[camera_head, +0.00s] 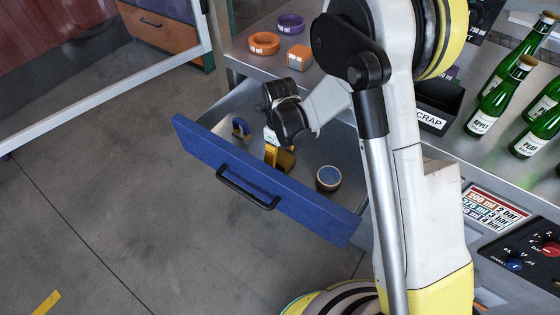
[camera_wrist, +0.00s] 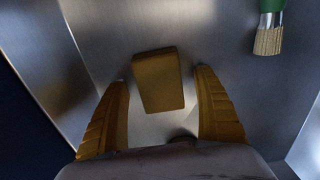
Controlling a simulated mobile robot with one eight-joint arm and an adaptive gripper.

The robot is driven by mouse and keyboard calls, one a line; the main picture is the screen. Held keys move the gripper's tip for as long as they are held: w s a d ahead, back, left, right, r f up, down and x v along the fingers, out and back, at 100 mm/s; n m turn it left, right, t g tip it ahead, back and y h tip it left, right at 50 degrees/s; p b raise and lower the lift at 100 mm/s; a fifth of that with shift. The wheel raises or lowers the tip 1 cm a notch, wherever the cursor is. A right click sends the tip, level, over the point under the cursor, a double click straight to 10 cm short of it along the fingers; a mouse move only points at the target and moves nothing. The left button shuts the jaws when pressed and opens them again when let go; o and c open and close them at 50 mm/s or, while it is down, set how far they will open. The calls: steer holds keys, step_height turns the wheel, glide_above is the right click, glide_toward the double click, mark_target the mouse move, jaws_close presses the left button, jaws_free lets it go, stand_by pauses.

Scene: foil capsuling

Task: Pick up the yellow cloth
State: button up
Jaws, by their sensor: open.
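The yellow cloth, a small folded block (camera_wrist: 158,82), lies on the metal floor of the open drawer in the wrist view. It also shows in the head view (camera_head: 287,160), partly hidden by my gripper. My gripper (camera_wrist: 162,77) is open, with one yellow ribbed finger on each side of the cloth and a visible gap on both sides. In the head view my gripper (camera_head: 272,150) points down into the drawer, over the cloth. I cannot tell the exact height of the fingertips above the drawer floor.
The drawer's blue front (camera_head: 260,178) and metal walls surround my gripper. A round dark container (camera_head: 328,178) stands to the right in the drawer. A brush with a green handle (camera_wrist: 268,30) lies nearby. Tape rolls (camera_head: 264,43) and green bottles (camera_head: 492,100) stand on the counter above.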

mark_target(282, 157)
steer(key=shift+r, duration=0.1)
steer(key=c, duration=1.2)
steer(key=shift+o, duration=0.2)
steer(key=shift+r, duration=0.1)
steer(key=shift+r+p, duration=0.3)
steer(key=shift+r, duration=0.05)
steer(key=r, duration=0.1)
steer(key=r+p, duration=0.2)
steer(key=r, duration=0.1)
steer(key=shift+s+d, duration=0.1)
steer(key=shift+d, duration=0.15)
steer(key=s+d+r+p, duration=0.1)
steer(key=s+d+r, duration=0.1)
steer(key=d, duration=0.3)
steer(key=s+d+r+p, duration=0.2)
steer(key=d+r, duration=0.2)
steer(key=d, duration=0.1)
steer(key=shift+s+p, duration=0.3)
steer(key=shift+o, duration=0.4)
steer(key=shift+d, duration=0.1)
steer(key=shift+r, duration=0.1)
steer(key=shift+c, duration=0.3)
